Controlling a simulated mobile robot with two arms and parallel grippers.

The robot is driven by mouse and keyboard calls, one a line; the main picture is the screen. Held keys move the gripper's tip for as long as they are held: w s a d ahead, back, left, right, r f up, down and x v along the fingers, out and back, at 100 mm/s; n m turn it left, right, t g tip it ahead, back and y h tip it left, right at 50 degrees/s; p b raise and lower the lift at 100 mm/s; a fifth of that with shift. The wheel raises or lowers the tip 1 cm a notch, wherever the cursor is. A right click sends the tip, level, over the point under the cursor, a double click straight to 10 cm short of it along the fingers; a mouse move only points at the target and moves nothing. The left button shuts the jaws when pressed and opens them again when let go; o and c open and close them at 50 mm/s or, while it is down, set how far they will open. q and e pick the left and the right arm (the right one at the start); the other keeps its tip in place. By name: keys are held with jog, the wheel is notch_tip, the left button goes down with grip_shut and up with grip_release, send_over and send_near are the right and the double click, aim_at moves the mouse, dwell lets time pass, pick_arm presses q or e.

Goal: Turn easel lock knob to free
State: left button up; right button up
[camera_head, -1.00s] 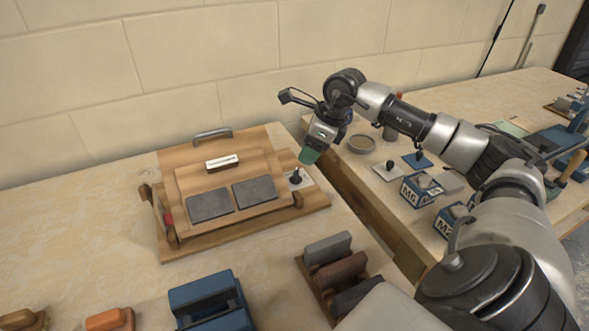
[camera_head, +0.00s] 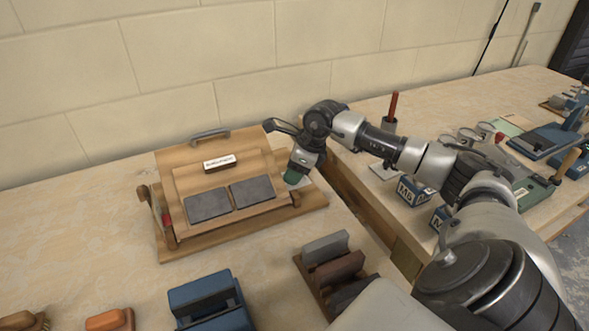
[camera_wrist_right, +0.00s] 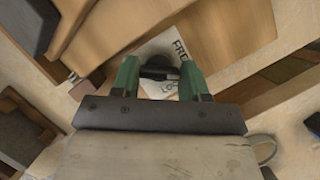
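The wooden easel board (camera_head: 300,203) lies on the left bench, with two dark grey plates and a small white label on it. My right gripper (camera_head: 292,178) is low over its right edge, pointing down, and hides the lock knob in the head view. In the right wrist view the dark knob (camera_wrist_right: 160,70) sits on a white plate (camera_wrist_right: 152,88), with letters reading "FRE" beside it. The green fingers of my right gripper (camera_wrist_right: 160,82) are apart, one on either side of the knob; firm contact is not clear. My left gripper is not in view.
A rack of dark blocks (camera_head: 335,265) and a blue holder (camera_head: 210,302) stand at the front of the bench. A gap separates it from the right bench, which holds blue boxes (camera_head: 415,190) and tools. The wall stands close behind.

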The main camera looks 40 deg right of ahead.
jog(key=shift+c, duration=0.4)
jog(key=shift+n, duration=0.3)
jog(key=shift+w+n+g+y+b, duration=0.1)
jog(key=shift+n+g+y+b, duration=0.45)
jog(key=shift+n, duration=0.65)
jog(key=shift+n+g+y+b, duration=0.35)
jog(key=shift+n+g+b, duration=0.3)
jog(key=shift+n, duration=1.55)
jog(key=shift+r, duration=0.1)
jog(key=o, duration=0.6)
jog(key=shift+o, duration=0.2)
jog(key=shift+d, duration=0.1)
